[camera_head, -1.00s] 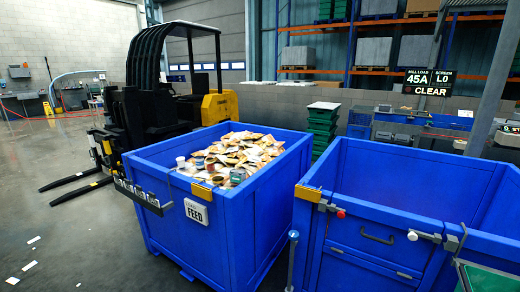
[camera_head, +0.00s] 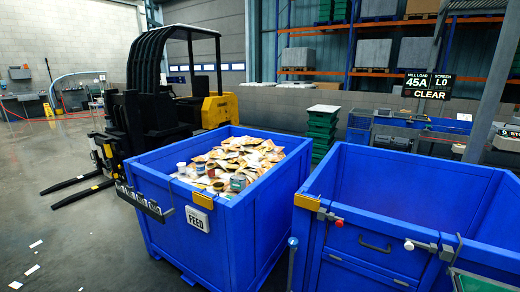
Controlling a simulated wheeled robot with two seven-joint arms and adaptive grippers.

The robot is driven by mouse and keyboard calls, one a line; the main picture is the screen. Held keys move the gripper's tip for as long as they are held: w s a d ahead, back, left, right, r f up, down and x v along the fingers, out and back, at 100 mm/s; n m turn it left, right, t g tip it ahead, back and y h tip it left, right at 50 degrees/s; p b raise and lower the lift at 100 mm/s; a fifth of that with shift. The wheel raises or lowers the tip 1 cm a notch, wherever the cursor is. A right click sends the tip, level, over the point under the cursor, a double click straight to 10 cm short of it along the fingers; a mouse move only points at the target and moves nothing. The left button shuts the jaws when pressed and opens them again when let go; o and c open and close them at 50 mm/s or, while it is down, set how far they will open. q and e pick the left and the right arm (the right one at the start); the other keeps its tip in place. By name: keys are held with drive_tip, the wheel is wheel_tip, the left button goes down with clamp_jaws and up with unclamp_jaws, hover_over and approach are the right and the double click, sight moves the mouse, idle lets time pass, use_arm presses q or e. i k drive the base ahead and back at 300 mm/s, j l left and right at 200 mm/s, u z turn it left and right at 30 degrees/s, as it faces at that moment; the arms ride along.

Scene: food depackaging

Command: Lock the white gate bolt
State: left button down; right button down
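The white-knobbed gate bolt (camera_head: 409,245) is on the front of the right blue bin (camera_head: 345,200), near its right side. Its rod runs level to the right toward a grey bracket (camera_head: 447,252). Whether the rod sits inside the bracket is too small to tell. A similar bolt with a red knob (camera_head: 339,224) is at the left side of the same front. Between them is a front panel with a dark handle (camera_head: 375,247); it looks upright and closed. Neither of my grippers shows in the head view.
A blue FEED bin (camera_head: 260,205) full of packets and cans stands to the left. A forklift (camera_head: 150,130) is behind it. A thin grey post (camera_head: 292,262) stands before the gap between the bins. A green-edged panel (camera_head: 478,279) is at lower right. Open floor is at left.

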sight(408, 245)
drive_tip(key=z, duration=1.4)
